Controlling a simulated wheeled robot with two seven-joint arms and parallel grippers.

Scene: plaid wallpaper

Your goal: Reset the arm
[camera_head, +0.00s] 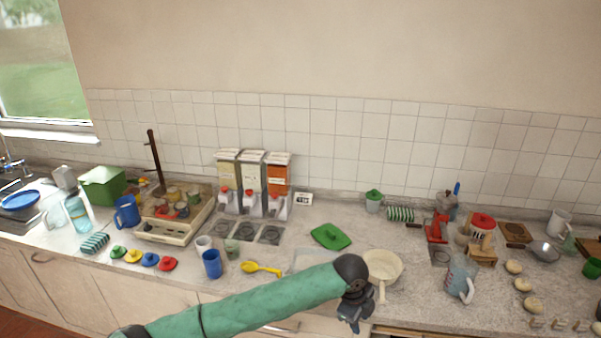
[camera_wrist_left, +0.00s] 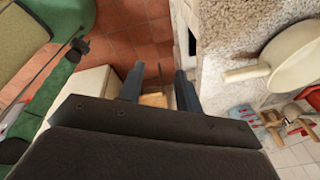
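My left arm, in a green sleeve, reaches in from the lower left of the head view. Its gripper (camera_head: 350,322) hangs at the counter's front edge, just left of the cream pan. In the left wrist view the two dark fingers of the left gripper (camera_wrist_left: 159,88) stand apart with nothing between them. Behind them are the tiled floor and the counter's front. My right gripper is in neither view.
The cream pan (camera_head: 383,266) lies close to the gripper, its handle toward the front edge; it also shows in the left wrist view (camera_wrist_left: 295,57).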

